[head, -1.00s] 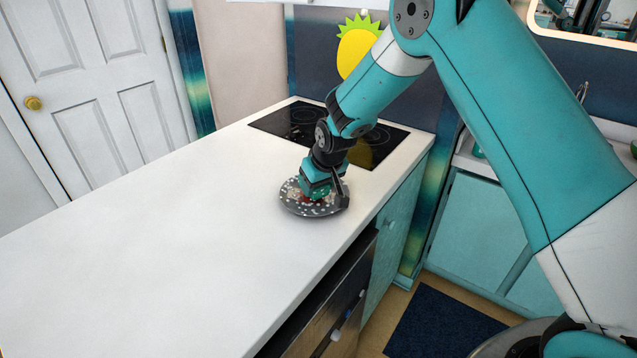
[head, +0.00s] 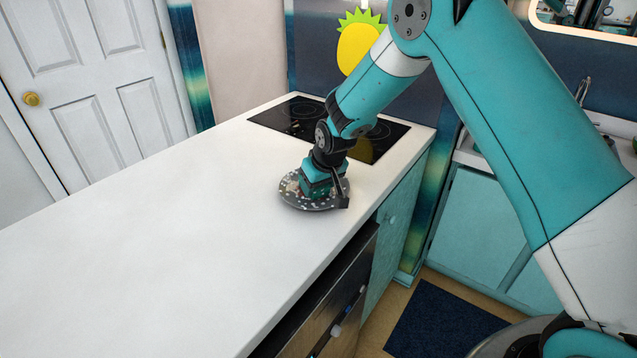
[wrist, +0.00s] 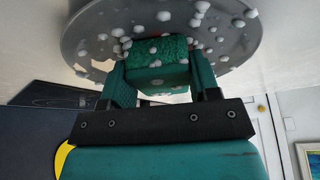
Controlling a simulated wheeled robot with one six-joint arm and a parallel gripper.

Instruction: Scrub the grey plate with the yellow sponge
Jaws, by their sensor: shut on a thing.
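The grey plate (head: 291,196) lies on the white counter near its right edge. In the wrist view its underside or face (wrist: 240,40) fills the top, dotted with white foam-like blobs, with a few reddish-brown marks near the sponge. My gripper (head: 318,186) points down over the plate. In the wrist view my gripper (wrist: 160,82) is shut on a block-shaped sponge (wrist: 160,50), which looks green here, not yellow, and carries white blobs. The sponge is against the plate; the exact contact is hidden.
A black cooktop (head: 290,115) lies behind the plate. The white counter (head: 150,240) is clear to the left and front. A drawer front (head: 340,300) stands below the counter edge. A yellow pineapple shape (head: 358,48) is on the back wall.

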